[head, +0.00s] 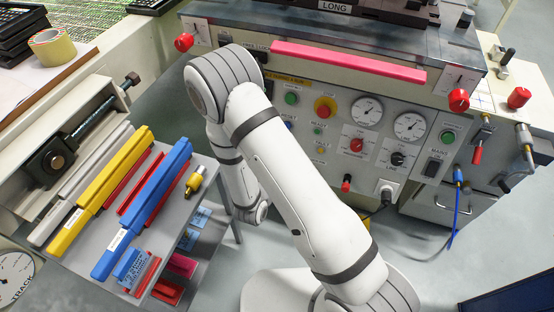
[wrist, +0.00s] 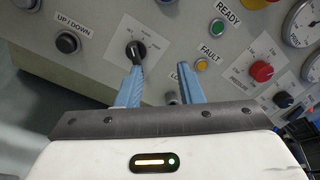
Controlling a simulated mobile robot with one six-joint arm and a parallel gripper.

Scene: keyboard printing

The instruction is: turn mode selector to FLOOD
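A black selector knob (wrist: 136,49) on a white plate is at the upper middle left of the wrist view. It is probably the mode selector, but its position markings are too small to read. My gripper (wrist: 161,72) has two light blue fingers, spread apart with nothing between their tips. The left fingertip is close below the knob and overlaps its lower end in the picture; I cannot tell whether they touch. The right finger is to the right, off the plate. In the head view my arm hides the gripper and this part of the control panel (head: 337,133).
A pink bar (head: 348,62) runs above the panel. A tool cart (head: 75,265) stands left.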

